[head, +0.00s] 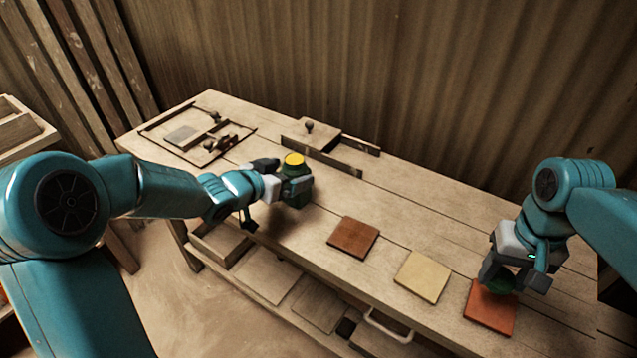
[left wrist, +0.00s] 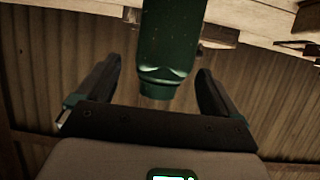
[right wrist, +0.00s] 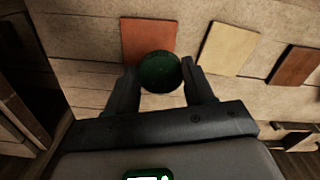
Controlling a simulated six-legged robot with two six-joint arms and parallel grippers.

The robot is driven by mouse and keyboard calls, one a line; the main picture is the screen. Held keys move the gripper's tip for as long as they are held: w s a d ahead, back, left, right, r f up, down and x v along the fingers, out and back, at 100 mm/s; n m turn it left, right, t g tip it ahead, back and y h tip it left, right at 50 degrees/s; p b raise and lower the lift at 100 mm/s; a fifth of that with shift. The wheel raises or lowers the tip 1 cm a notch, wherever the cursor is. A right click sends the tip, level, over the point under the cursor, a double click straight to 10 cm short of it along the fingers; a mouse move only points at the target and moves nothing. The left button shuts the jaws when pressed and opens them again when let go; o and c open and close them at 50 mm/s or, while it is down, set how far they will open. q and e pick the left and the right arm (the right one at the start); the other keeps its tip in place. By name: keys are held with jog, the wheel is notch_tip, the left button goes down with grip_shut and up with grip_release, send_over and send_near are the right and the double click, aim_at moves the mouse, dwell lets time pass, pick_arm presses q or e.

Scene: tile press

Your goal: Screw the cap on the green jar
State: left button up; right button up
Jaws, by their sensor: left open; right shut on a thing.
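The green jar (head: 294,187) stands upright on the workbench with a round yellow top (head: 294,160). My left gripper (head: 282,182) is open at the jar, coming from the left. In the left wrist view the jar (left wrist: 172,45) lies between the two spread fingers, with gaps on both sides. My right gripper (head: 514,284) is shut on a round dark green cap, low over the right end of the bench. The cap (right wrist: 160,72) shows between the fingertips in the right wrist view. In the head view the fingers hide most of it.
A red-orange tile (head: 491,310) lies beneath the right gripper. A cream tile (head: 422,277) and a brown-red tile (head: 353,237) lie between the grippers. A wooden frame (head: 197,137) and a knobbed wooden board (head: 311,134) lie behind the jar. The bench middle is otherwise clear.

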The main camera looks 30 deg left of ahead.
pick_arm(q)
jog(key=x, duration=0.5)
jog(key=shift+w+a, duration=0.1)
pick_arm(e)
jog(key=shift+f, duration=0.25)
jog(key=shift+r, duration=0.1)
pick_arm(q)
jog(key=c, duration=1.4)
jog(key=shift+r, duration=0.15)
